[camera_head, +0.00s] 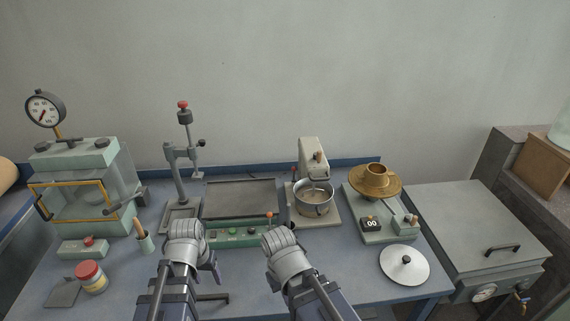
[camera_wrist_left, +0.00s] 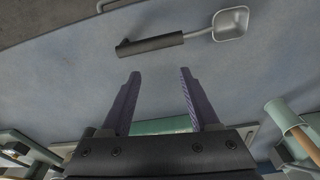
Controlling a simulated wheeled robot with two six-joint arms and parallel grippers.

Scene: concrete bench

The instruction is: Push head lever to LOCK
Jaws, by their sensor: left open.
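The stand mixer (camera_head: 312,150) is pale, with a metal bowl (camera_head: 315,199) under its head, and stands at the back of the bench right of centre. A small red-tipped lever (camera_head: 293,169) shows at its left side; its lettering is too small to read. My left gripper (camera_head: 186,231) is in front of the grey press stand, left of and nearer than the mixer. In the left wrist view its two purple fingers (camera_wrist_left: 160,88) are apart with nothing between them. My right gripper (camera_head: 279,238) is in front of the mixer, apart from it; its jaws are hidden.
A green control panel (camera_head: 236,235) with an orange-tipped lever lies between my grippers and the flat grey plate. A metal scoop (camera_wrist_left: 230,24) lies on the bench. A brass bowl on a scale (camera_head: 374,180) and a round lid (camera_head: 404,264) are at right.

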